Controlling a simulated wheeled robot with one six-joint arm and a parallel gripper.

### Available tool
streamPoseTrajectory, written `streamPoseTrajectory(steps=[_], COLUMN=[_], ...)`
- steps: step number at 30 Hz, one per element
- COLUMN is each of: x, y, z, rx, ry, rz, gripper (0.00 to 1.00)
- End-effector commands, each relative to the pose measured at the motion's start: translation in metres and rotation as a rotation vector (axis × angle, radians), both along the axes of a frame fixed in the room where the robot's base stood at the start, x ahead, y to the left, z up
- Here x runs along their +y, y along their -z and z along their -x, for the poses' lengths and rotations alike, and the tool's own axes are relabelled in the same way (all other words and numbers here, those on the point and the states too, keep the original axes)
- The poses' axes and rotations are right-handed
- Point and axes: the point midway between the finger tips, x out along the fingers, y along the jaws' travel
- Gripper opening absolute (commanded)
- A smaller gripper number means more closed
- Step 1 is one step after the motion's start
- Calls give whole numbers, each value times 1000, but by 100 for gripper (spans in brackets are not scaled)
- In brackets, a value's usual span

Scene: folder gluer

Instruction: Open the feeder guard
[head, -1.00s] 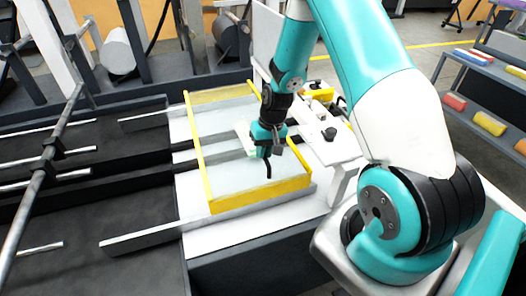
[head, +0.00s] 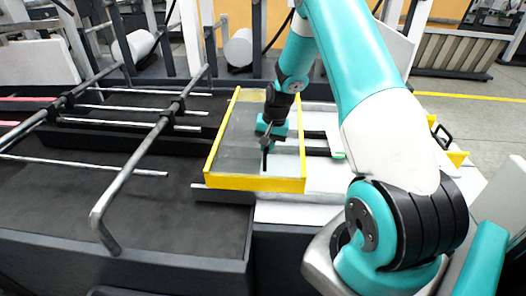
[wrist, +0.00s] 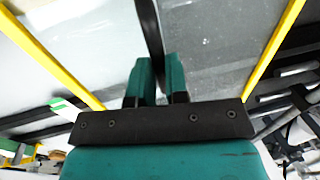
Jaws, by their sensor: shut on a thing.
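The feeder guard is a clear panel in a yellow frame (head: 250,184), in the middle of the head view. Its left part lies over the dark bed; white table shows to its right. The wrist view shows two yellow side bars (wrist: 275,52) and the clear panel between them. A slim black handle (wrist: 149,30) runs up the panel in the wrist view. My gripper (wrist: 155,72) is shut on this handle, above the panel. In the head view my gripper (head: 266,143) comes down over the guard; its fingertips are small and dark there.
Metal rods on a frame (head: 135,190) stand over the dark bed (head: 60,215) at left. White table (head: 290,212) with dark rails (head: 318,152) and a green mark (head: 339,155) lies right of the guard. A grey roll (head: 238,47) is behind.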

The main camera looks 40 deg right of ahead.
Motion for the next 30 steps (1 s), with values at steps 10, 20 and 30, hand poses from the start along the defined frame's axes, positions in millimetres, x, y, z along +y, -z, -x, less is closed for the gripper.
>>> streamPoseTrajectory(steps=[10,20,30], x=[-4,-3,-6], y=[-1,-1,-6], z=[-3,-4,-2], rx=[1,-1,-2], ry=[16,15,18], rz=[-5,-3,-1], gripper=[0,40,40])
